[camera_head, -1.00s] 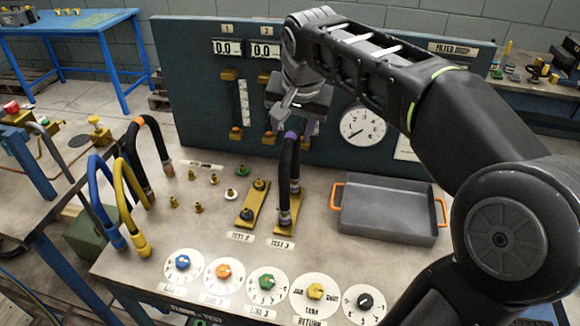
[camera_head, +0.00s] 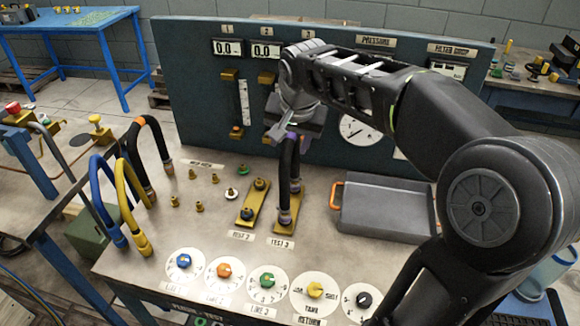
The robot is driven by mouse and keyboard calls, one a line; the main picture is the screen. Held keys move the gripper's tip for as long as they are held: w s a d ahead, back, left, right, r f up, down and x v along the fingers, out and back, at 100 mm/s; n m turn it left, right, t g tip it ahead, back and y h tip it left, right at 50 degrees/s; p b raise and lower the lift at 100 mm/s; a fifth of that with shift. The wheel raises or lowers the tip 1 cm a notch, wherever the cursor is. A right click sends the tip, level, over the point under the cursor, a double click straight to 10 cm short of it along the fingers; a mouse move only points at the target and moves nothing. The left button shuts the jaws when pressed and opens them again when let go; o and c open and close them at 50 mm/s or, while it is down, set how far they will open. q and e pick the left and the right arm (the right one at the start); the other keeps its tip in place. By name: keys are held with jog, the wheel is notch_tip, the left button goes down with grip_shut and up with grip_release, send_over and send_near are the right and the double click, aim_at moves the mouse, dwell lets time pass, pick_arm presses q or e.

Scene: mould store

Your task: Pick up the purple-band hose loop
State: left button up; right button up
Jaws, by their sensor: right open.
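The purple-band hose loop (camera_head: 287,168) is a black hose standing upright on the brass plate labelled TEST 3 (camera_head: 284,226). Its purple band is at the top, partly hidden by my right gripper (camera_head: 283,134). The right gripper is open and comes down from above, with its fingers at the top of the loop. I cannot tell whether they touch the hose. My left gripper is out of view.
A grey tray (camera_head: 385,212) with orange handles lies to the right. A second brass plate (camera_head: 252,204) with fittings is just left of the loop. Blue (camera_head: 103,200), yellow (camera_head: 130,205) and orange-band (camera_head: 150,160) hoses stand further left. The gauge panel (camera_head: 200,90) rises behind.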

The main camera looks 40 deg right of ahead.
jog(key=shift+c, duration=0.2)
grip_shut()
dwell(0.3)
